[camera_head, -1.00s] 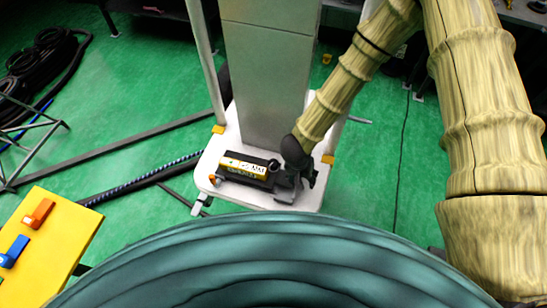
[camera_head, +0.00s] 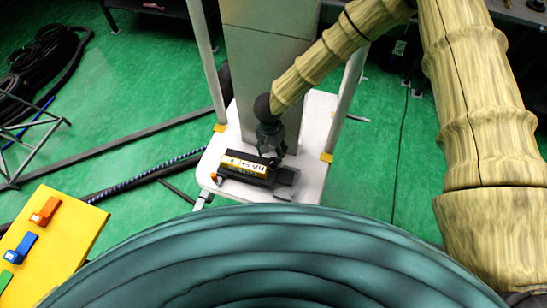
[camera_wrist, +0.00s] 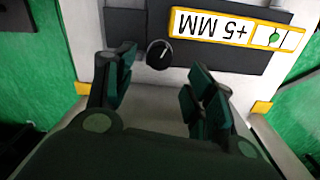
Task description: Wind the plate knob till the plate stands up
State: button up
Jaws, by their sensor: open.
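A black unit (camera_head: 238,185) with a yellow-framed white label reading "+5 MM" (camera_wrist: 225,27) lies on a white base at the foot of a grey column. A round black knob (camera_wrist: 159,53) with a light pointer mark sits beside the label's end in the wrist view. My gripper (camera_head: 270,148) is over the unit's knob end in the head view. In the wrist view my gripper (camera_wrist: 163,88) has its fingers apart with nothing between them; the knob is just beyond, roughly between the fingertips' line. I cannot tell which part is the plate; a dark grey block (camera_head: 285,184) is at the unit's right end.
The grey column (camera_head: 265,70) rises close behind my gripper, with a pale post on each side. Yellow corner pieces (camera_head: 326,157) mark the white base (camera_head: 310,140). A yellow panel (camera_head: 60,235) with coloured levers is at lower left. Hoses and green floor lie around.

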aim_at(273, 161)
jog(key=shift+s+d+f+p, duration=0.1)
jog(key=shift+f+p, duration=0.6)
jog(key=shift+f, duration=2.15)
jog(key=c, duration=1)
